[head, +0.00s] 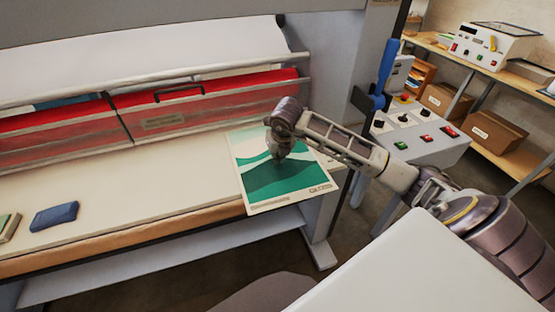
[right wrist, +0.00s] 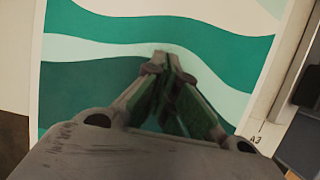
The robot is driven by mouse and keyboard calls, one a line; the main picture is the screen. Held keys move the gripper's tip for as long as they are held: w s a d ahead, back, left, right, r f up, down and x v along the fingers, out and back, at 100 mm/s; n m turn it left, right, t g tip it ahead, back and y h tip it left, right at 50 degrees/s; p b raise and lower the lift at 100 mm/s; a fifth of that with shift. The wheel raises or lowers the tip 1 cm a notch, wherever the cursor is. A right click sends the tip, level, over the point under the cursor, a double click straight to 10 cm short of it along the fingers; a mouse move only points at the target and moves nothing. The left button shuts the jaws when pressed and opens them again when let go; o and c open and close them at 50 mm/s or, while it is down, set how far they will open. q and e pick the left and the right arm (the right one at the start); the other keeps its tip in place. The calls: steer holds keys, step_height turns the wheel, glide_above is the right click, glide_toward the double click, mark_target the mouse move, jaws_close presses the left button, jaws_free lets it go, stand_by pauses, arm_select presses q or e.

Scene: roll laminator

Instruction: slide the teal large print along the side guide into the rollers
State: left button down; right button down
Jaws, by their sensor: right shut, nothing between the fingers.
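The teal large print (head: 270,181) lies flat at the right end of the laminator's feed table (head: 150,190). Its front edge reaches the table's front edge, and its far edge is near the red roller cover (head: 205,100). My right gripper (head: 277,155) is shut and points down over the print's upper middle. In the right wrist view the closed fingertips (right wrist: 165,58) are over the print (right wrist: 80,85), with nothing between them. Whether they touch the sheet I cannot tell. The side guide is not clearly seen. My left gripper is not in view.
A blue cloth-like pad (head: 54,217) lies at the table's left. A control panel (head: 415,135) with knobs and buttons stands right of the print, below a blue lever (head: 384,75). Shelves with cardboard boxes (head: 490,132) are at the back right. The table's middle is clear.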

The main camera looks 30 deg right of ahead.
mark_target(288, 159)
steer(key=shift+s+d+f, duration=0.1)
steer(key=shift+f, duration=0.1)
steer(key=shift+s+d+b, duration=0.15)
steer(key=shift+d+b, duration=0.15)
steer(key=shift+d, duration=0.2)
steer(key=shift+s+d+r+b, duration=0.15)
steer(key=shift+d+b, duration=0.15)
steer(key=shift+d, duration=0.35)
steer(key=shift+s+d+f+b, duration=0.1)
steer(key=shift+d+b, duration=0.15)
steer(key=shift+d, duration=0.35)
steer(key=shift+d+b, duration=0.15)
steer(key=shift+b, duration=0.15)
steer(key=shift+d+b, duration=0.1)
steer(key=shift+b, duration=0.25)
steer(key=shift+w+r, duration=0.1)
steer(key=shift+w, duration=0.05)
steer(key=shift+w+d+b, duration=0.15)
steer(key=shift+w+d, duration=0.15)
steer(key=shift+w, duration=0.6)
steer(key=shift+w+d+b, duration=0.15)
steer(key=shift+w+d, duration=0.1)
steer(key=shift+w, duration=0.65)
